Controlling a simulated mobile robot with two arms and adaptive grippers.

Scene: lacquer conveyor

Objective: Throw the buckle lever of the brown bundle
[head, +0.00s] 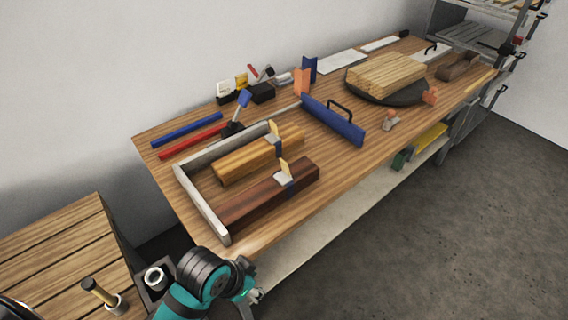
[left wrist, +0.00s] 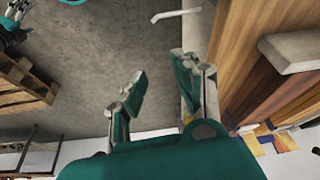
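The brown bundle (head: 250,203) lies on the workbench inside a pale angled fence (head: 203,203). A dark strap with a pale buckle (head: 283,179) crosses it, and a light wooden lever (head: 285,165) stands up from the buckle. In the left wrist view the brown bundle (left wrist: 252,92) is at the right, past the fingers. My left gripper (head: 252,290) is off the bench's front edge, below and in front of the bundle, touching nothing. Its fingers are apart and empty in the left wrist view (left wrist: 160,88). My right gripper (left wrist: 15,15) is partly cut off at the upper left there.
A lighter tan bundle (head: 240,162) with its own lever lies just behind the brown one. A blue clamp bar (head: 333,120) with a black handle lies to the right. The front bench edge and a lower shelf (head: 310,235) are near my left arm. Open floor (head: 430,240) lies right.

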